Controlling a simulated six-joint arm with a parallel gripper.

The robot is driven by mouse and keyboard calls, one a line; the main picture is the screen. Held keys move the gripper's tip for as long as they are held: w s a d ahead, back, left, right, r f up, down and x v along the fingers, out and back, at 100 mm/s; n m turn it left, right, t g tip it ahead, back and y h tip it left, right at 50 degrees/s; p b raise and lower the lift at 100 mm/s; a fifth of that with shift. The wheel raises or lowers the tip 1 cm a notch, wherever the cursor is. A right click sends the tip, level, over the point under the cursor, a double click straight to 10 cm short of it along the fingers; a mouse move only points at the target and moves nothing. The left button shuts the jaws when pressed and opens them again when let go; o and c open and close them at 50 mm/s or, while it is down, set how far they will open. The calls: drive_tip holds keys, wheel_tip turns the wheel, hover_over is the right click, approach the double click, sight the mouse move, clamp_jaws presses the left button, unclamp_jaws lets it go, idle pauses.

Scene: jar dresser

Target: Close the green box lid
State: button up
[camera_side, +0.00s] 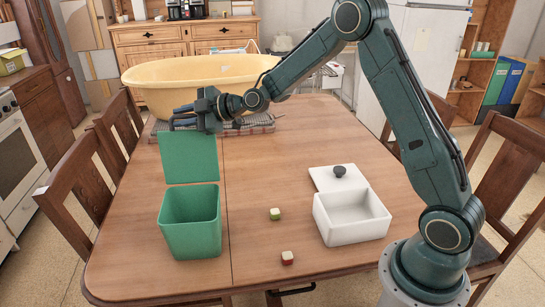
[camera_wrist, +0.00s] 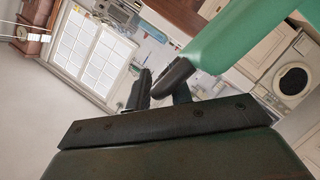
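The green box (camera_side: 190,228) stands on the left half of the wooden table, its top open. Its green lid (camera_side: 188,158) stands upright at the box's far edge. I cannot tell whether the fingers touch the lid.
A white box (camera_side: 350,217) with a knobbed white lid (camera_side: 338,178) behind it stands at the right. A yellow tub (camera_side: 200,80) stands behind. Chairs surround the table (camera_side: 250,180).

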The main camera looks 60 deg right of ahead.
clamp_jaws()
